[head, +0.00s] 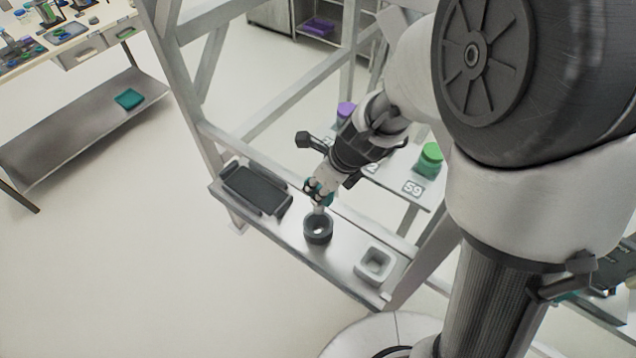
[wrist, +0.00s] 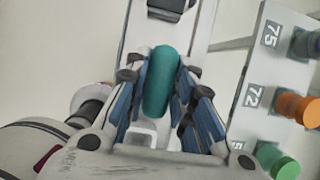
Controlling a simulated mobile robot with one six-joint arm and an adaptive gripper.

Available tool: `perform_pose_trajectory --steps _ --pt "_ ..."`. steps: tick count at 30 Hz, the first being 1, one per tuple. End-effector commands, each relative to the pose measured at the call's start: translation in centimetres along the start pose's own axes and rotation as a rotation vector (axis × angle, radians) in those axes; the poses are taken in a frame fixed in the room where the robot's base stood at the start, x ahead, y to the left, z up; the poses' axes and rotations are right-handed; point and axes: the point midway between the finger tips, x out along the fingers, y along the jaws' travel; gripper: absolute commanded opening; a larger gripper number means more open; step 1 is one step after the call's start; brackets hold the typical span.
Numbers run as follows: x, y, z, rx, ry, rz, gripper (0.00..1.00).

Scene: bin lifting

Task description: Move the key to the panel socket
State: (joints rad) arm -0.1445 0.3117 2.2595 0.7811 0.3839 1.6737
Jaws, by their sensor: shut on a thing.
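The key shows as a teal rounded handle (wrist: 160,82) between my fingers in the wrist view. My gripper (wrist: 160,95) is shut on it. In the head view my gripper (head: 319,192) hangs over the narrow metal shelf, just above and behind a dark round ring-shaped holder (head: 318,230). A pale piece shows below the teal handle, close to the ring; I cannot tell whether it touches it. A white square socket (head: 375,264) stands on the shelf to the right. Which of the two is the panel socket is not marked. The key's lower end is hidden in the wrist view.
A dark tray (head: 254,190) lies on the left of the shelf (head: 345,252). Behind is a numbered panel with a purple-lidded jar (head: 346,112) and a green-lidded jar (head: 430,158). Grey frame posts (head: 205,105) rise close to my arm. Open floor lies in front.

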Motion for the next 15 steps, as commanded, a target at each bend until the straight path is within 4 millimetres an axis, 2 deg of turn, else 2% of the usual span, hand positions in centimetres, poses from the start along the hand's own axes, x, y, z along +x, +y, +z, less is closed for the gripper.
perform_pose_trajectory --steps 1,15 --pt "0.7 0.0 -0.3 0.000 -0.001 0.000 0.00" --pt "4.8 0.0 -2.0 0.000 -0.001 0.000 0.00"
